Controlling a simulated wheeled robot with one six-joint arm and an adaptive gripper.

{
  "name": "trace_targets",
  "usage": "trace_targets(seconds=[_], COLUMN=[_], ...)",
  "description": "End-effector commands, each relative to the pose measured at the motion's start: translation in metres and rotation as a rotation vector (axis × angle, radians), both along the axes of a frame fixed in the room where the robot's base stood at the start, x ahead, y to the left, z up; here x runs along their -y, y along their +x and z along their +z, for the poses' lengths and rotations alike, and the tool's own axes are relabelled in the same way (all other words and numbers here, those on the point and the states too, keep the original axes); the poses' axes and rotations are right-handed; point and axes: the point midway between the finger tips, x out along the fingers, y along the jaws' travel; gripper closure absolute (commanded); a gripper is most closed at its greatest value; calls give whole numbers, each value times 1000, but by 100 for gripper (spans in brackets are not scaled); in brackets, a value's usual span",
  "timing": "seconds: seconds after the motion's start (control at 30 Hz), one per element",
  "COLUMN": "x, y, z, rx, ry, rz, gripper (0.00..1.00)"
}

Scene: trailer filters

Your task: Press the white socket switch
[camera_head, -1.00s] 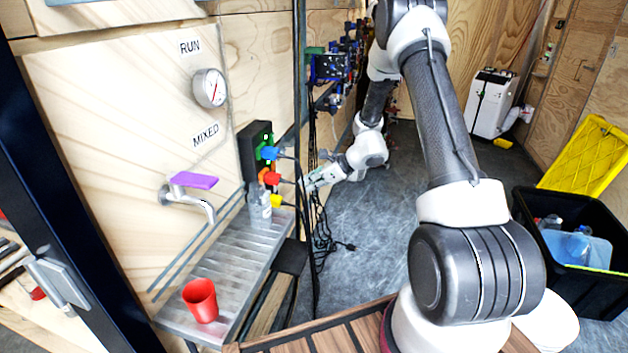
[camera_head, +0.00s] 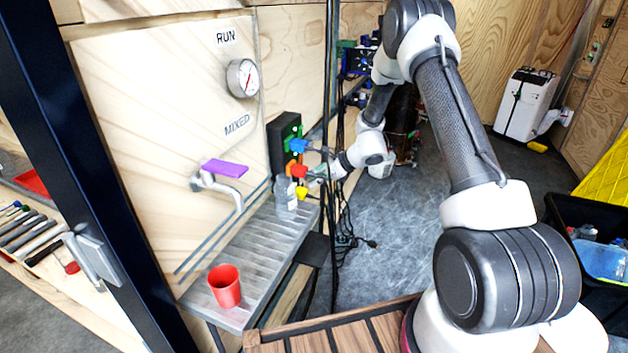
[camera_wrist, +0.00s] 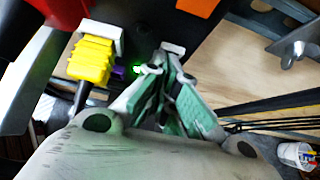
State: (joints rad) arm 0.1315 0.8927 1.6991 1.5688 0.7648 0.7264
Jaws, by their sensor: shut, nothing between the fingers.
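A black socket panel (camera_head: 283,150) is fixed to the wooden wall, with blue (camera_head: 299,146), red (camera_head: 299,171) and yellow (camera_head: 302,192) plugs on it. In the wrist view the yellow plug (camera_wrist: 90,61) is left of my gripper (camera_wrist: 166,62), with a white piece at its top. Another small white piece (camera_wrist: 173,48), perhaps the white socket switch, shows just beyond my fingertips; I cannot tell if they touch. A green light (camera_wrist: 138,68) glows between plug and fingers. My gripper is shut and empty. It also shows close to the panel in the head view (camera_head: 314,177).
A metal drain shelf (camera_head: 245,262) below the panel holds a red cup (camera_head: 225,287) and a clear bottle (camera_head: 285,193). A purple-handled tap (camera_head: 225,168) juts from the wall. Dark cables (camera_head: 345,225) hang by the shelf.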

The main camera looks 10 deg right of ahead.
Motion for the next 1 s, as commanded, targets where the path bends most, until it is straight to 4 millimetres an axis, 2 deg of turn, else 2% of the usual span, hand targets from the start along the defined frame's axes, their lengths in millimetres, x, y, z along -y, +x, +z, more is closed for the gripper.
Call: trace_targets(seconds=[0.03,0.37,0.7,1.0], x=[-5,-3,-3,-3], y=[3,2,2,2], z=[3,4,18,18], rx=[2,2,1,1], ry=[0,0,-1,-1], rz=[3,1,1,1], gripper=[100,100,100,100])
